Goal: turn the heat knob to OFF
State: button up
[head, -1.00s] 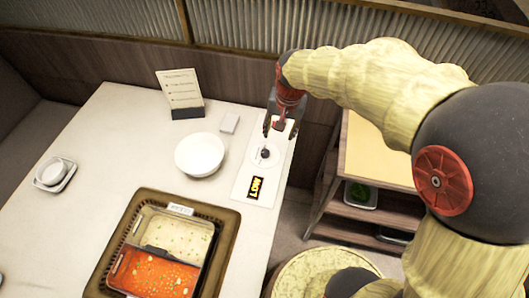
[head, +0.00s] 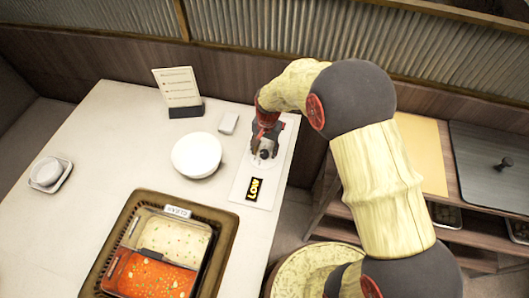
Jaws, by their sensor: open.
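The heat knob (head: 264,154) is a small dark knob on a white panel (head: 272,180) at the right side of the table. A black label (head: 254,189) with yellow letters reading LOW lies on the panel below the knob. My gripper (head: 264,150) is open, pointing down over the knob with its fingers close around it. I cannot tell whether the fingers touch it. The knob's pointer and part of its dial are hidden by the gripper.
A two-part pot (head: 128,271) with pale and red broth sits in a brown basket-like surround (head: 225,237), with a CLEAR tag (head: 177,211). A shelf unit (head: 422,150) stands right.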

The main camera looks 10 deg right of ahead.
jog(key=shift+f, duration=0.55)
jog(key=shift+c, duration=0.6)
jog(key=c, duration=1)
